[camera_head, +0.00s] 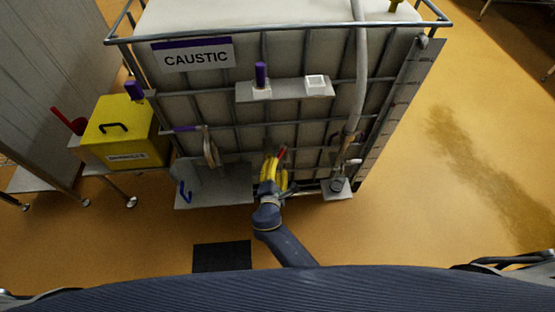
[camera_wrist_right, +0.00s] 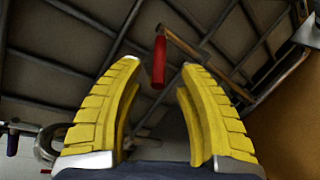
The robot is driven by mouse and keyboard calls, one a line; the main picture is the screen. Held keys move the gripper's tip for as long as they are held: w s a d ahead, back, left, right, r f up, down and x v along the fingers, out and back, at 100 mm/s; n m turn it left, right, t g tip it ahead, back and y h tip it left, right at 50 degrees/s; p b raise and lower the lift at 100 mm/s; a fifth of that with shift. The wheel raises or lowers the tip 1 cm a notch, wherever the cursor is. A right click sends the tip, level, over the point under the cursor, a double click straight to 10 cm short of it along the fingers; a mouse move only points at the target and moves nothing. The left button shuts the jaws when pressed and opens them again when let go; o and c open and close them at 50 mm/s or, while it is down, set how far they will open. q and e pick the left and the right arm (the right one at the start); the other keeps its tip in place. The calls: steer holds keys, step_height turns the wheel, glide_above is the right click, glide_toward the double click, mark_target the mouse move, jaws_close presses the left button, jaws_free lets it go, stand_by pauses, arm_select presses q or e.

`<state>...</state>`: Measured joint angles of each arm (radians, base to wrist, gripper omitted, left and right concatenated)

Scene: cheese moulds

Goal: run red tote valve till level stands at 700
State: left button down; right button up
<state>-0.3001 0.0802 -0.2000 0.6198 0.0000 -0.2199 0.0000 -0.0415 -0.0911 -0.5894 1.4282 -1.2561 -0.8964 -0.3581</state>
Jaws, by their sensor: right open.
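The caged tote (camera_head: 290,60), labelled CAUSTIC, stands ahead of me. A red valve handle (camera_head: 282,153) shows low on its front; in the right wrist view the red grip (camera_wrist_right: 159,62) sits on a metal bar. My right gripper (camera_head: 272,165) has yellow fingers and is open just in front of the handle. In the right wrist view the red grip shows between and beyond the fingertips, and no contact is visible. A graduated strip (camera_head: 400,105) runs down the tote's right edge; its numbers and the level are too small to read. My left gripper is not in view.
A yellow box (camera_head: 120,130) stands on a bench at left. A small shelf (camera_head: 288,90) on the tote holds a purple-topped item (camera_head: 261,75) and a white holder (camera_head: 315,82). A hose (camera_head: 360,60) hangs at right. A dark mat (camera_head: 222,257) lies on the floor.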

steer(key=shift+v, duration=1.9)
